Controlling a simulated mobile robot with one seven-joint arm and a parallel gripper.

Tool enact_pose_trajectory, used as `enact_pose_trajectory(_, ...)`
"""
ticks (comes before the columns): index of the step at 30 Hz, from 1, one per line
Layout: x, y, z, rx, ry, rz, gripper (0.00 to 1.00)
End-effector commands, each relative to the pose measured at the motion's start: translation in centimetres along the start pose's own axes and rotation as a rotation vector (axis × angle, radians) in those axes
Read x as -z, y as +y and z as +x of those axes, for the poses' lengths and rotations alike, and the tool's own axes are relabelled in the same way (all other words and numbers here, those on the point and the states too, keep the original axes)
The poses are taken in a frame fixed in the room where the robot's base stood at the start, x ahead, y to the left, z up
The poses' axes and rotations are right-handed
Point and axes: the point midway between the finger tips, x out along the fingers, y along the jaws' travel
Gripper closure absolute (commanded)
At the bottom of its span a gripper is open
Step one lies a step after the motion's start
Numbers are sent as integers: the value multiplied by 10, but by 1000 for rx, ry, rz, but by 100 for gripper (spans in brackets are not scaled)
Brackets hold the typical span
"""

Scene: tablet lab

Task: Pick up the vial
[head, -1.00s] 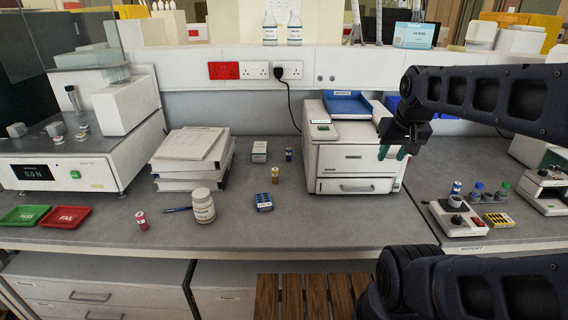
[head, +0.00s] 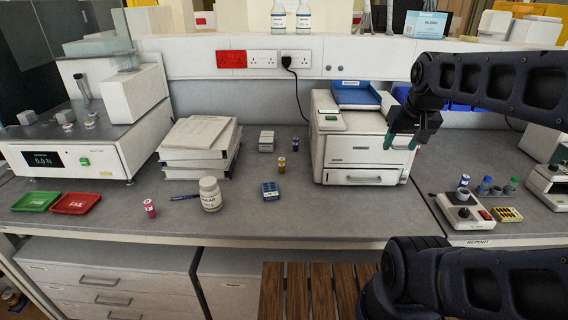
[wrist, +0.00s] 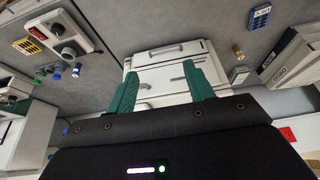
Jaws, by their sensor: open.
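Several small vials stand on the bench, and I cannot tell which one the task means. A pink vial (head: 150,208) is at the left front. A yellow-brown vial (head: 281,165) and a dark blue vial (head: 295,144) stand left of the white printer-like machine. The yellow-brown vial also shows in the wrist view (wrist: 238,51). My gripper (head: 403,141) has green fingers, is open and empty, and hangs in front of the machine, apart from every vial. The fingers also show in the wrist view (wrist: 158,82).
The white machine (head: 362,152) stands behind my gripper. A white bottle (head: 210,195), a blue labelled block (head: 270,190), a stack of binders (head: 198,150) and green (head: 37,201) and red (head: 75,203) trays occupy the left bench. The bench front before the machine is clear.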

Motion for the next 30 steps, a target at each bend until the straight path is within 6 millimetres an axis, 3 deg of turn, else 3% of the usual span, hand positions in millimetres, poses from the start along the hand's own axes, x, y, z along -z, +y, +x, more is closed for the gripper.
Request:
enact_pose_trajectory(6,20,0,-46,0,5,0,48)
enact_pose_trajectory(17,71,-19,-46,24,-60,191,48)
enact_pose_trajectory(30,176,-79,-32,7,-189,589,48)
